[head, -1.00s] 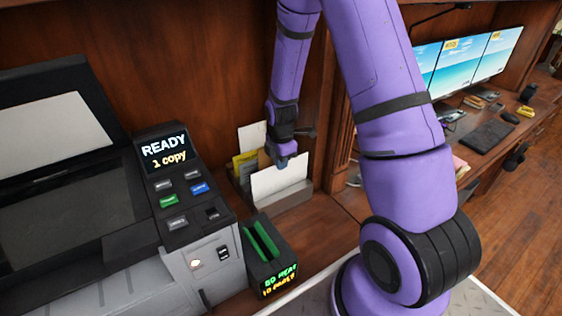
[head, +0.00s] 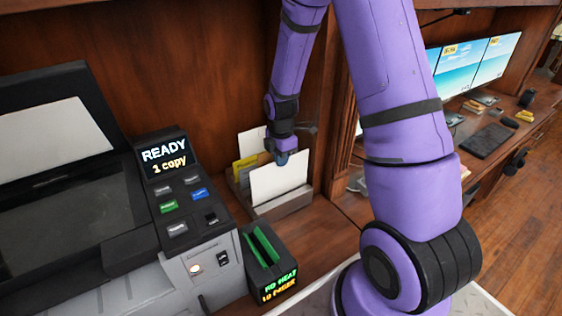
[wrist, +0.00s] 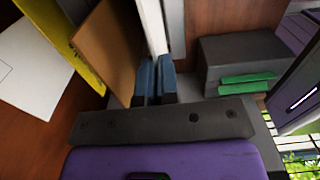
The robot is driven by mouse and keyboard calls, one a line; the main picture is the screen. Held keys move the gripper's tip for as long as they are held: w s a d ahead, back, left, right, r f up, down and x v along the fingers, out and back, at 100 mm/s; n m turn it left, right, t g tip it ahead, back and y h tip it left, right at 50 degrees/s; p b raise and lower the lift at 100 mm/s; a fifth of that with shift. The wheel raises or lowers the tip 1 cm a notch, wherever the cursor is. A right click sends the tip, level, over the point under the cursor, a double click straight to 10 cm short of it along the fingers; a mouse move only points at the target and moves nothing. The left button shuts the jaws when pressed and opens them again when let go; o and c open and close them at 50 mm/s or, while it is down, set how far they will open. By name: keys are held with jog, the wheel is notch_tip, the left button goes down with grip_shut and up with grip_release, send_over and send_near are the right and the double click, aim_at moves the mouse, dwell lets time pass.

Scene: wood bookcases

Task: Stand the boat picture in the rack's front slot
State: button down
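A blank white card face (head: 279,182) stands upright at the front of the grey rack (head: 285,206); I take it for the boat picture, though no boat shows. Its lower edge is hidden behind the rack's front wall, so I cannot tell whether it rests on the floor of the slot. My gripper (head: 281,158) is at its top edge. In the wrist view my gripper (wrist: 157,82) has its blue fingers close together, with the thin white card (wrist: 153,25) seen edge-on between them.
Behind it in the rack are a yellow folder (wrist: 55,40), a brown card (wrist: 107,45) and a white sheet (head: 252,141). A small black box with green slots (head: 270,272) stands before the rack. A copier (head: 75,215) is at left, monitors (head: 470,72) at right.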

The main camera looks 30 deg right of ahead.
jog(key=shift+r, duration=1.05)
jog(key=shift+f, duration=2.75)
dwell(1.2)
jog(key=c, duration=1.3)
grip_release()
jog(key=shift+r, duration=0.1)
notch_tip(320, 180, up, 11)
jog(key=shift+f, duration=0.2)
